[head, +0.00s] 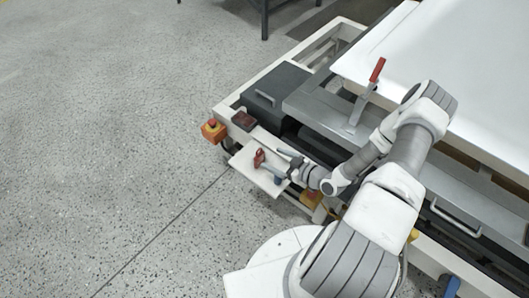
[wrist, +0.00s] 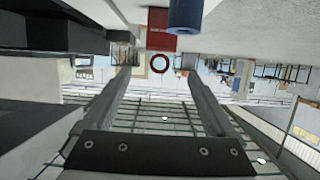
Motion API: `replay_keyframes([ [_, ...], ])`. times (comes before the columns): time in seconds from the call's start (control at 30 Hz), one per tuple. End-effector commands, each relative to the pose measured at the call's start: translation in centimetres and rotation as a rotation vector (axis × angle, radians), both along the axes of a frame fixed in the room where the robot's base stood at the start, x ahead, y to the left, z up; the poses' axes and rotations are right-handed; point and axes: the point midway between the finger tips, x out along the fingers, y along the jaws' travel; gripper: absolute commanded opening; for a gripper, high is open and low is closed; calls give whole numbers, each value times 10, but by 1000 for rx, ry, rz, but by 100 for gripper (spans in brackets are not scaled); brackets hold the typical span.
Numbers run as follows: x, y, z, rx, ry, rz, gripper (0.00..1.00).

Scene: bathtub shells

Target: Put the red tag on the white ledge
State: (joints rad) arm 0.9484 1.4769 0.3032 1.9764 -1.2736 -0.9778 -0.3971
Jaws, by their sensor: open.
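The red tag (head: 259,158) is on the white ledge (head: 246,172), a small flat plate at the front left of the machine. In the wrist view the red tag (wrist: 162,41) shows at top centre with a ring, against the pale ledge surface (wrist: 228,17). My gripper (head: 281,161) is low at the right end of the ledge, just right of the tag. In the wrist view my gripper (wrist: 158,76) is open, its two fingers apart with nothing between them. The tag appears beyond the fingertips, clear of both.
A blue cylinder (wrist: 185,14) stands close to the tag; it also shows on the ledge in the head view (head: 278,180). A red-handled clamp (head: 376,70) stands right. Floor at left is clear.

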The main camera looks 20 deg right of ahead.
Motion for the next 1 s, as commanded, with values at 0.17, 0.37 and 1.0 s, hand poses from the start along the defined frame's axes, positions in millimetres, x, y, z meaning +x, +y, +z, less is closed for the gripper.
replay_keyframes([
  [0.17,-22,-16,11,-1,-1,-1,91],
  [0.37,-32,-21,14,0,0,0,91],
  [1.0,-29,-24,16,-18,20,7,91],
])
